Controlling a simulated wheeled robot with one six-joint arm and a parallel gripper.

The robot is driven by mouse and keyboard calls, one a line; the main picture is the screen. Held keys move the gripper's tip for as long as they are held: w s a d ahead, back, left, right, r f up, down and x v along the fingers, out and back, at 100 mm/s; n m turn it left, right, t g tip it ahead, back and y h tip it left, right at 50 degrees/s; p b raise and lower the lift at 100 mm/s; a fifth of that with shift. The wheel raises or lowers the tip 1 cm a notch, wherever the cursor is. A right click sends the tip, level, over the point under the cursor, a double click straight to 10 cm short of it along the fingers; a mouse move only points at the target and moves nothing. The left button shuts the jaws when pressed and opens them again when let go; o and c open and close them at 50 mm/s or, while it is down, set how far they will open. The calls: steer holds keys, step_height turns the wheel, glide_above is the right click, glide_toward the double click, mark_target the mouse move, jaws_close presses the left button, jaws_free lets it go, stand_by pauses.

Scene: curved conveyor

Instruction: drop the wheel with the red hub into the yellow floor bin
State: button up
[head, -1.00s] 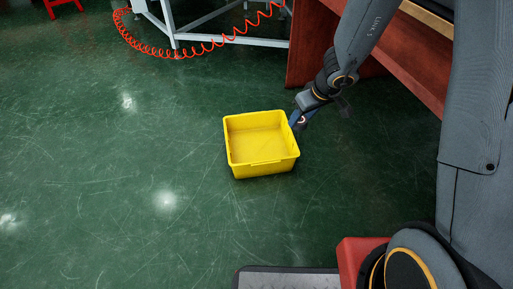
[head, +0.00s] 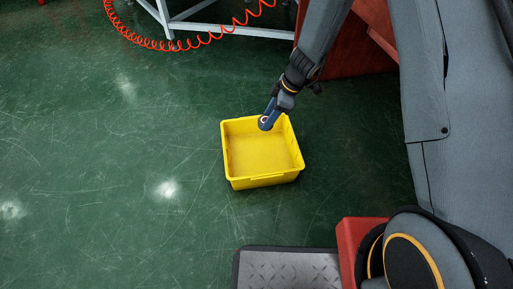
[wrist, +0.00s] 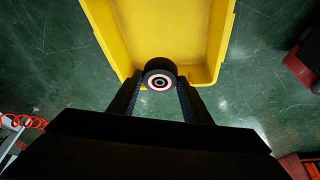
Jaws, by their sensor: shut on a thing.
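The yellow floor bin (head: 262,182) stands on the green floor in the middle of the head view, and it looks empty. My gripper (head: 267,122) is over the bin's far right part. In the wrist view my gripper (wrist: 160,88) is shut on a dark wheel (wrist: 160,66) with a red and white ringed hub. The wheel appears over the bin's interior, close to its near edge in the wrist view (wrist: 208,72). The wheel's height above the bin is hard to tell.
A coiled red hose (head: 185,46) and a pale metal frame (head: 225,28) are at the back. A reddish-brown panel (head: 345,50) stands behind my arm. Open green floor (head: 110,150) lies left of the bin.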

steer(key=shift+w+f, duration=0.2)
steer(key=shift+d+f, duration=0.1)
steer(key=shift+f, duration=0.25)
steer(key=b+x, duration=0.2)
steer(key=x, duration=0.1)
steer(key=shift+s+d+f, duration=0.1)
steer(key=shift+d+f, duration=0.2)
steer(key=shift+f, duration=0.15)
steer(key=shift+f+b, duration=0.55)
steer(key=shift+f, duration=0.05)
steer(key=o, duration=1.1)
steer(key=shift+o, duration=0.2)
steer(key=p+v, duration=0.3)
steer(key=v, duration=0.4)
steer(key=shift+d+r, duration=0.15)
steer(key=shift+r, duration=0.2)
